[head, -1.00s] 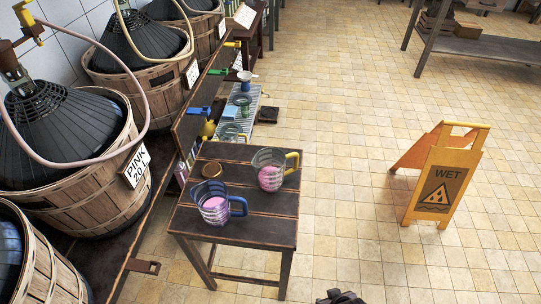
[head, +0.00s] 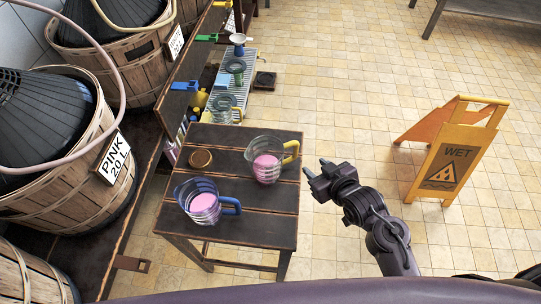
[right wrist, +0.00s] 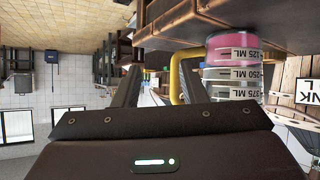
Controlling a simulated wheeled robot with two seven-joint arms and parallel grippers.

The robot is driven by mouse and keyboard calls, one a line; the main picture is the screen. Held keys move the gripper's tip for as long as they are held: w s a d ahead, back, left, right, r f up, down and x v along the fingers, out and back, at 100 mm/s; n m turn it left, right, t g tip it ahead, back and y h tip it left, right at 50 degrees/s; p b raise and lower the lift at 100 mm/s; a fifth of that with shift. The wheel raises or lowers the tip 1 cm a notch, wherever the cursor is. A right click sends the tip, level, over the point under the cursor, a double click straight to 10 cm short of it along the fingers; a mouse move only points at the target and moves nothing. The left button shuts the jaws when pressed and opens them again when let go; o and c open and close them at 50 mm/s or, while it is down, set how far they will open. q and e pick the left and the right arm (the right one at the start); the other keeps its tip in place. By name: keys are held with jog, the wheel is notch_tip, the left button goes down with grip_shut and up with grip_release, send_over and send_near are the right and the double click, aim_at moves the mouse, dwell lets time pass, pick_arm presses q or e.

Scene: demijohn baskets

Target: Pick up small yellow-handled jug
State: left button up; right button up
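A clear jug with a yellow handle (head: 264,168) stands upright on the dark wooden table, with pink liquid in its lower part. Its handle points right, towards my right gripper. The right wrist view shows it upside down (right wrist: 232,73), with volume labels; the right finger partly hides its handle. My right gripper (head: 315,168) is open and empty, to the right of the jug, just off the table's right edge and apart from the handle. My left gripper is not in view.
A blue-handled jug (head: 203,202) with pink liquid and a round brown lid (head: 200,158) share the table (head: 240,228). Glassware with another yellow handle (head: 225,106) stands behind. Large baskets (head: 75,175) line the left. A yellow wet-floor sign (head: 452,160) stands right; floor between is clear.

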aim_at(298, 149)
jog(key=t+y, duration=0.1)
jog(key=w+a+t+y, duration=0.1)
jog(key=t+y, duration=0.1)
jog(key=a+n+t+y, duration=0.1)
jog(key=y, duration=0.1)
jog(key=shift+w+r, duration=0.25)
jog(key=shift+w+a+r+t, duration=0.1)
jog(key=shift+a+t, duration=0.05)
jog(key=shift+t, duration=0.15)
jog(key=x, duration=0.7)
jog(key=shift+w+r, duration=0.1)
jog(key=shift+w, duration=0.2)
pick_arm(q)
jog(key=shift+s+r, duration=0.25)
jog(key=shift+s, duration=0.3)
pick_arm(e)
grip_shut()
pick_arm(q)
jog(key=shift+p, duration=0.3)
pick_arm(e)
jog(key=shift+r, duration=0.1)
